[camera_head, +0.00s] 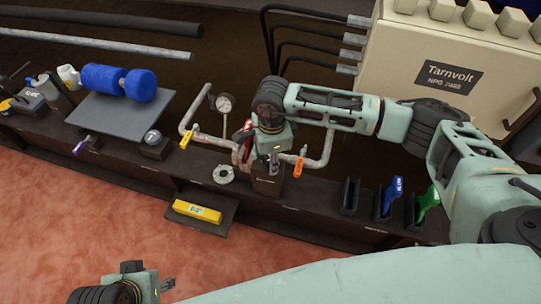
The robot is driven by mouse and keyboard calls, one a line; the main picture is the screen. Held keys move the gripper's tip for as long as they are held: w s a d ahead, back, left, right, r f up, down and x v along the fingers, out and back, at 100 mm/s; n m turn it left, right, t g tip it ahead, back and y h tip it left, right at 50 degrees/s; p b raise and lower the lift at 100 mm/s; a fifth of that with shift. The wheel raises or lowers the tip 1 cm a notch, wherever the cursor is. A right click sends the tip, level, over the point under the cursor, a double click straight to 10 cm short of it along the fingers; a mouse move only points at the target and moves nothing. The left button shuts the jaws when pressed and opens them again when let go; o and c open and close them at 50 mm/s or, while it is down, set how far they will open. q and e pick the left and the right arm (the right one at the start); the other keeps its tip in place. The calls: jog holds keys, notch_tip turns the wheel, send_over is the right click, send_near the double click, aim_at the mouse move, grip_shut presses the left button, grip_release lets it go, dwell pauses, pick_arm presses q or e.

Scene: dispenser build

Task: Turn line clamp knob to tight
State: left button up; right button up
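My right gripper (272,163) points down over a dark block (267,186) on the bench ledge, in the middle of the camera_head view. Its fingers are at the top of this block. The line clamp knob is not clearly seen; the fingers may hide it, and I cannot tell whether they grip anything. Another dark block, left of the gauge, carries a round silver knob (152,136); its label is too small to read. My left gripper (167,285) is low at the bottom left, away from the bench, its finger opening unclear.
A pipe loop with a gauge (225,103), a yellow valve handle (187,135) and an orange handle (299,166) surrounds the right gripper. A metal ring (223,174) lies left of the block. Blue (392,195) and green (427,203) handled tools stand right. A Tarnvolt box (450,70) stands behind.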

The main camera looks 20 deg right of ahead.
jog(key=shift+o, duration=0.3)
jog(key=shift+w+r, duration=0.1)
jog(key=shift+r, duration=0.25)
notch_tip(320, 180, up, 11)
jog(key=shift+s+r, duration=0.15)
jog(key=shift+s, duration=0.25)
